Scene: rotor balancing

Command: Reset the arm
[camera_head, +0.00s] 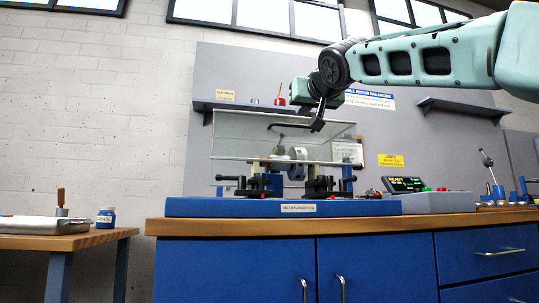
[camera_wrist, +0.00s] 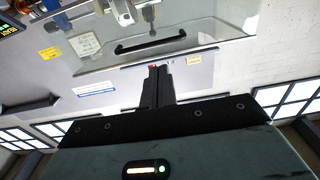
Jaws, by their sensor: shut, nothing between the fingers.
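My gripper (camera_head: 317,125) hangs at the end of my teal arm, in front of the clear guard of the balancing machine. In the wrist view my gripper (camera_wrist: 153,72) is shut, its dark fingers together and empty. The clear guard (camera_head: 235,135) has a black bar handle, which shows in the wrist view (camera_wrist: 150,43) beyond the fingertips. The fingers look close to this handle; I cannot tell from the head view whether they touch. Behind the guard a rotor (camera_head: 297,163) with a pale disc sits on the machine's supports.
The blue machine base (camera_head: 200,207) stands on a wooden-topped bench with blue cabinets. A control box (camera_head: 430,202) with a lit display is at its right. A side table at left holds a tray (camera_head: 45,225) and a blue jar (camera_head: 106,216). Shelves (camera_head: 465,107) stick out from the back panel.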

